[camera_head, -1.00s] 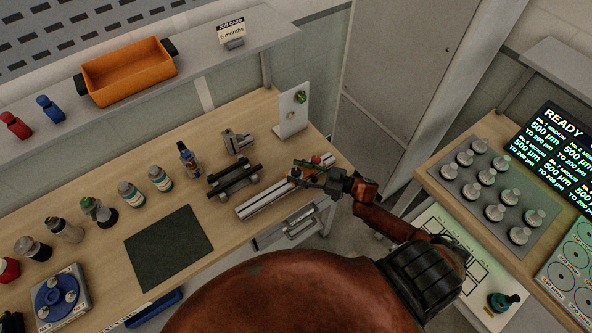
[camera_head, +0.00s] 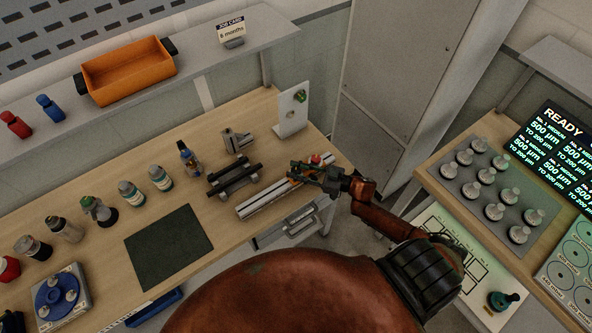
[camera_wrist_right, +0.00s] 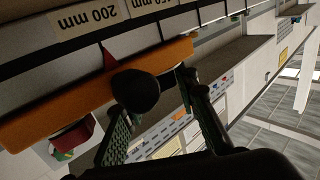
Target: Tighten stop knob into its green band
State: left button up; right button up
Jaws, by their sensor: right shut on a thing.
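The black stop knob (camera_wrist_right: 137,91) sticks out of an orange slide block (camera_wrist_right: 60,118) in the right wrist view. A red pointer (camera_wrist_right: 109,58) on the block lies along a white scale marked 200 mm (camera_wrist_right: 90,17). My right gripper (camera_wrist_right: 160,120) has its fingers on either side of the knob and is shut on it. In the head view the same gripper (camera_head: 303,172) is over the right end of the pale rail (camera_head: 262,203). The fingers hide most of the block there. I cannot make out the green band. My left gripper is not in view.
A dark mat (camera_head: 168,247) lies bare in front.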

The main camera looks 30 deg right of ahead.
jog(key=shift+r+m+t+h+p, duration=0.25)
jog(key=shift+m+t+h+p, duration=0.65)
jog(key=shift+p, duration=0.6)
jog(key=shift+f+m+h+p, duration=0.15)
jog(key=shift+m+h+p, duration=0.15)
jog(key=shift+h, duration=0.3)
jog(key=shift+f, duration=0.1)
jog(key=o, duration=1.2)
jog(key=v, duration=1.2)
jog(key=shift+f, duration=0.2)
